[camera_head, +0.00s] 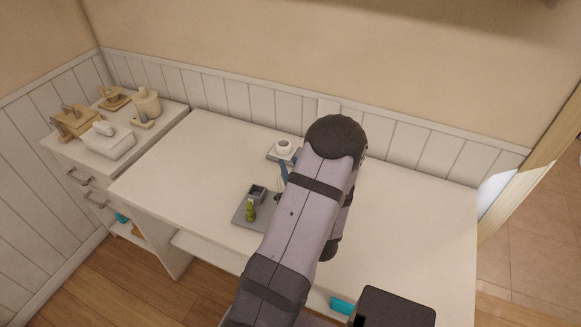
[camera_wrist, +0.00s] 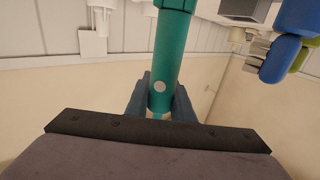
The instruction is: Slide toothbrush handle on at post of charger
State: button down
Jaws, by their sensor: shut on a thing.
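In the wrist view, the teal toothbrush handle (camera_wrist: 168,62) with a pale round button stands between the dark blue fingers of my gripper (camera_wrist: 160,95), which is shut on it. The handle's far end runs out of the top of the picture. A slim white fixture (camera_wrist: 101,14) shows at the upper left, apart from the handle; it may be the charger, but I cannot tell, and its post is not clear. In the head view, my arm hides the handle and most of my gripper.
A grey tray (camera_head: 241,222) holds a grey box (camera_head: 257,191) and a green item (camera_head: 250,213). A blue object (camera_wrist: 285,55) is close at the wrist view's right. The tabletop (camera_head: 190,165) is clear at left.

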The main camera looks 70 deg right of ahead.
jog(key=shift+f+b, duration=0.9)
jog(key=shift+f, duration=0.1)
jog(key=c, duration=1.5)
grip_release()
jog(key=shift+o, duration=0.2)
jog(key=b+v, duration=0.2)
jog(key=v, duration=0.5)
